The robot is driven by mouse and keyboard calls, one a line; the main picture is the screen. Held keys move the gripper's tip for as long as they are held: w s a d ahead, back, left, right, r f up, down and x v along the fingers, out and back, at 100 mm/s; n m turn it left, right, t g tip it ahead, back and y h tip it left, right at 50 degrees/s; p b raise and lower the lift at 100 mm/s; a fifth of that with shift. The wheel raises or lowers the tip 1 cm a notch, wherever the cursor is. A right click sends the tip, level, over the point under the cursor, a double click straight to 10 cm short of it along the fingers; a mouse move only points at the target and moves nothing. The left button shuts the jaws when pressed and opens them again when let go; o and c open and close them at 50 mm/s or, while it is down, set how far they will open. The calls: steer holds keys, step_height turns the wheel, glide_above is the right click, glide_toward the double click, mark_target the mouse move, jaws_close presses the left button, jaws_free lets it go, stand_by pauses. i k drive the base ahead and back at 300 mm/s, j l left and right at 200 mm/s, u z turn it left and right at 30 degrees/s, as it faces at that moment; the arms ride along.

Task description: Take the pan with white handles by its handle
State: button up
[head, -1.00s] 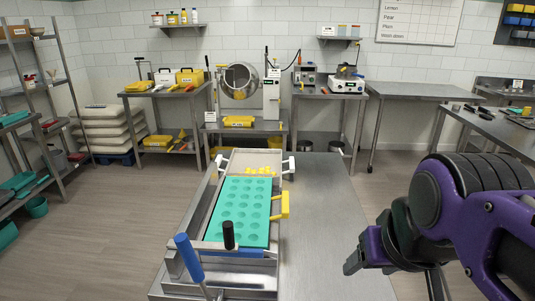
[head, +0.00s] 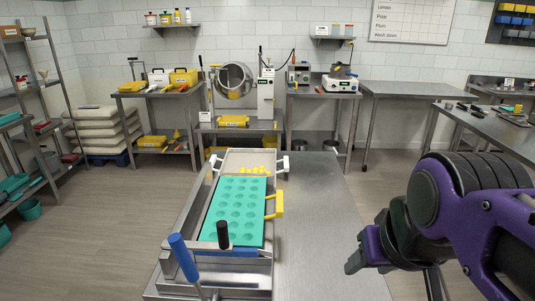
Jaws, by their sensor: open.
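The pan with white handles (head: 232,159) is a shallow light-grey pan at the far end of the steel table. A white handle sticks out on its right side (head: 284,163) and another on its left (head: 213,161). Yellow pieces (head: 254,169) lie at its near right part. My gripper (head: 358,258) is at the lower right, above the table's right side, well apart from the pan and nearer to me. Its jaws are open and I see nothing between them; the fingers show only partly, from the side.
A teal mould (head: 237,213) with round cavities lies in a metal frame in front of the pan. A yellow handle (head: 279,204) juts right from it. Blue (head: 184,257) and black (head: 223,235) levers stand at the near end. The steel tabletop (head: 321,220) is bare on the right.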

mark_target(236, 159)
steer(key=k+l+z, duration=0.15)
steer(key=z, duration=0.25)
steer(key=k+l+z, duration=0.1)
steer(key=l+z, duration=0.15)
steer(key=z, duration=0.15)
steer(key=l+z, duration=0.15)
steer(key=z, duration=0.2)
steer(key=l+z, duration=0.2)
steer(key=z, duration=0.2)
steer(key=l+z, duration=0.15)
steer(key=z, duration=0.2)
steer(key=i+l+z, duration=0.4)
steer(key=i+z, duration=0.35)
steer(key=i+u, duration=0.2)
steer(key=u, duration=0.15)
steer(key=i+u, duration=0.2)
steer(key=u, duration=0.15)
steer(key=i+l+u, duration=0.2)
steer(key=u, duration=0.15)
steer(key=i+j+u, duration=0.15)
steer(key=u, duration=0.2)
steer(key=i+u, duration=0.25)
steer(key=u, duration=0.15)
steer(key=i+u, duration=0.2)
steer(key=u, duration=0.15)
steer(key=i+j+u, duration=0.1)
steer(key=i+u, duration=0.35)
steer(key=i, duration=3.05)
